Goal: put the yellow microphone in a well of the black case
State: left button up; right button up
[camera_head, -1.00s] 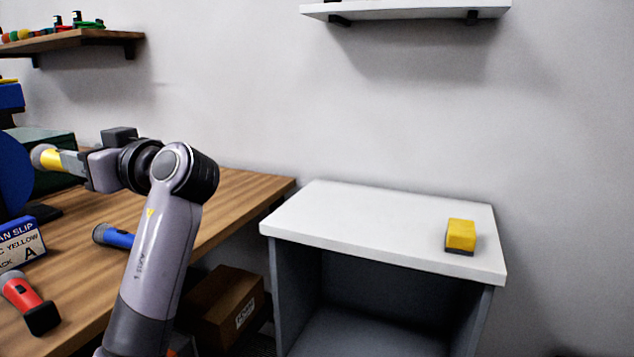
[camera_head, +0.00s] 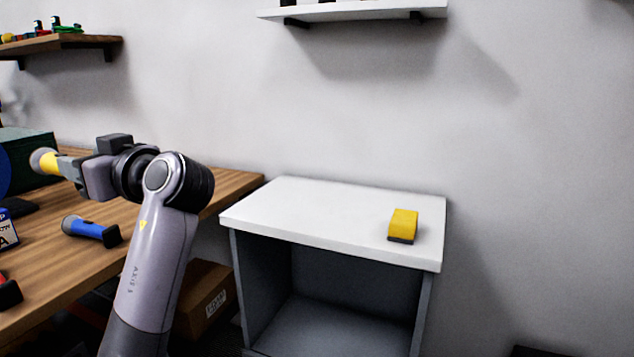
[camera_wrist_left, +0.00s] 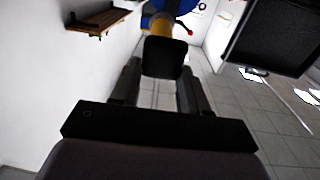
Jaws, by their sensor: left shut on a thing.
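The yellow microphone (camera_head: 49,163) has a grey head and is held up at the left of the head view, above the wooden table. My left gripper (camera_head: 67,168) is shut on it, with the head pointing left, away from the gripper. In the left wrist view the microphone (camera_wrist_left: 160,48) sticks out between the two fingers, its dark end toward me. The black case cannot be made out in the head view. My right gripper is out of view.
The wooden table (camera_head: 150,212) holds a blue microphone (camera_head: 85,229), part of a red one, a label sign and a dark green box (camera_head: 32,143). A white-topped cabinet (camera_head: 300,207) carries a yellow block (camera_head: 403,224); most of its top is free. Shelves hang above.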

pick_arm(q)
jog(key=s+d+f+m+t+h, duration=0.3)
jog(key=s+d+f+m+h, duration=0.15)
jog(key=f, duration=0.45)
jog(key=s+d+f+m+t+h, duration=0.35)
jog(key=f+h, duration=0.25)
jog(key=f, duration=0.3)
jog(key=s+d+f+m+t+h, duration=0.35)
jog(key=s+f+m+h, duration=0.2)
jog(key=f, duration=0.35)
notch_tip(320, 180, up, 18)
jog(key=p, duration=2)
jog(key=shift+w+a, duration=0.4)
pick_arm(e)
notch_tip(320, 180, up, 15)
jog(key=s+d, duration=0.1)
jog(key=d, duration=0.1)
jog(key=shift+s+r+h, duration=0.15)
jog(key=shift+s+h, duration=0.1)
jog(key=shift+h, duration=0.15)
pick_arm(q)
jog(key=shift+a+n, duration=0.15)
jog(key=shift+n, duration=0.1)
